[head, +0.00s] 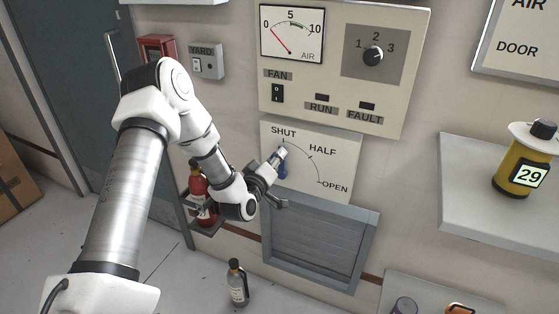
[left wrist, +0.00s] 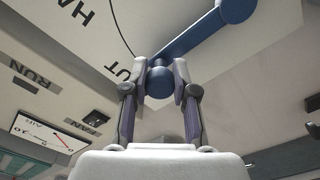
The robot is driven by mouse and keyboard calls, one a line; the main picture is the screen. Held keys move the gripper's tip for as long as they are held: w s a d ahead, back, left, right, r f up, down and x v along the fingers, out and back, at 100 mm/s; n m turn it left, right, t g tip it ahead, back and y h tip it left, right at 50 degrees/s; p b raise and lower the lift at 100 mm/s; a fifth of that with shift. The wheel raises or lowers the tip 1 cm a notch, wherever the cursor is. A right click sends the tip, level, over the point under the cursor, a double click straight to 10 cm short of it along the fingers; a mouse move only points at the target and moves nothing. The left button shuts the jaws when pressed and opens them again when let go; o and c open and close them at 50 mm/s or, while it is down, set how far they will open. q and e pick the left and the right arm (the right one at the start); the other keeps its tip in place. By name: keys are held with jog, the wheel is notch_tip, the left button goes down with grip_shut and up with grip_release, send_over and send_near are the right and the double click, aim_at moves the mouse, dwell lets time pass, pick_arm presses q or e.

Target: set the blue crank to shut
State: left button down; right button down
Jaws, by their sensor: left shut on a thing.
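The blue crank (head: 284,172) is on a pale dial plate (head: 338,179) marked SHUT, HALF and OPEN along an arc. Its arm points up, with the handle end close to the SHUT mark. My left gripper (head: 279,154) is at that end and covers part of it. In the left wrist view the blue crank (left wrist: 200,37) runs from its round hub at the top right to a round knob. The left gripper (left wrist: 160,80) is shut on this knob, one finger on each side, near the partly hidden SHUT lettering. My right gripper is not in view.
A grey louvred vent (head: 318,245) sits below the dial. The panel (head: 390,104) with gauge, knob and FAN switch is above. A red extinguisher (head: 200,190) stands behind my left forearm. A shelf (head: 480,215) holding a yellow container (head: 524,170) juts out at right.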

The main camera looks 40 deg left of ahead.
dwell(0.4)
pick_arm(q)
jog(key=c, duration=0.9)
grip_release()
jog(key=shift+a, duration=0.15)
jog(key=shift+s, duration=0.1)
jog(key=v, duration=1.2)
